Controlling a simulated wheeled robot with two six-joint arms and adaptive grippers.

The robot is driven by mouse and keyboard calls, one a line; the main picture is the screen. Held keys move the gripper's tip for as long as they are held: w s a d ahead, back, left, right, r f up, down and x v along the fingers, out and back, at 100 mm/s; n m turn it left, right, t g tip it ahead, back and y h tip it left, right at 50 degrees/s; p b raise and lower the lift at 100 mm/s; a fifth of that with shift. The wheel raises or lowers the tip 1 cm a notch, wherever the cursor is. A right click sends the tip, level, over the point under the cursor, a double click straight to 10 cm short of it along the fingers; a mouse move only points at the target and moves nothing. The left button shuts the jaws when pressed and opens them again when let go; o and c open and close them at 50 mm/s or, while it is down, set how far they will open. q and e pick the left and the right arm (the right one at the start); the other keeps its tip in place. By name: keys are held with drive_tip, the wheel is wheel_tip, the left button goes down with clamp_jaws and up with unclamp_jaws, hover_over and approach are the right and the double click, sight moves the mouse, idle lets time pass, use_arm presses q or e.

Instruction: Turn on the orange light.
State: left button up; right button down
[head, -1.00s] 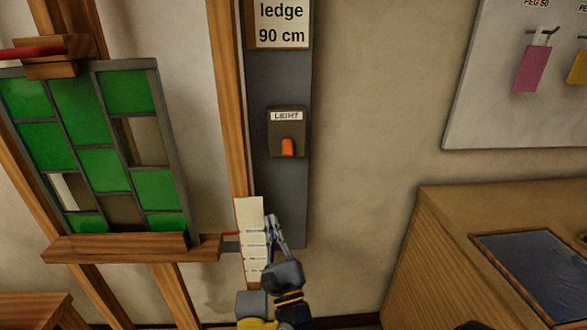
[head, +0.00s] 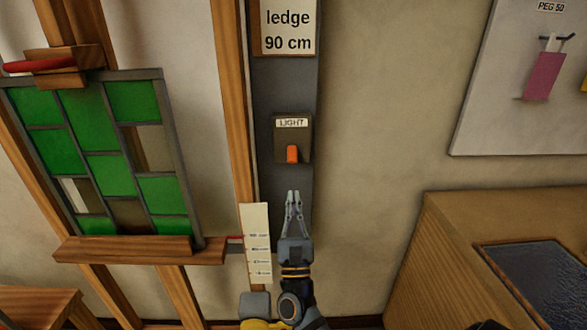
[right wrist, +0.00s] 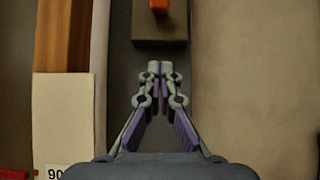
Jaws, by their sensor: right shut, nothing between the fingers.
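An orange switch lever (head: 292,154) sits on a dark switch box (head: 305,126) labelled LIGHT, mounted on a grey post. The lever's lower end also shows at the top of the right wrist view (right wrist: 159,6), on the box's lower part (right wrist: 160,32). My right gripper (head: 294,194) is shut and empty, pointing up, below the lever with a gap between them in the picture. In the right wrist view its fingertips (right wrist: 160,67) are together just below the box's lower edge. My left gripper is not in view.
A leaded panel (head: 108,160) with green panes stands on a wooden ledge (head: 140,250) at left. A paper scale (head: 256,225) hangs beside my right gripper. A pegboard (head: 500,110) and a wooden cabinet (head: 430,250) are at right. The wall between is bare.

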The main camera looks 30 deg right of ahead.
sight(292, 154)
wheel_tip(292, 154, up, 6)
drive_tip(key=w+p, duration=0.1)
drive_tip(key=p, duration=0.2)
drive_tip(key=shift+w+d+r+p, duration=0.25)
drive_tip(key=shift+d+p, duration=0.05)
drive_tip(key=shift+d, duration=0.15)
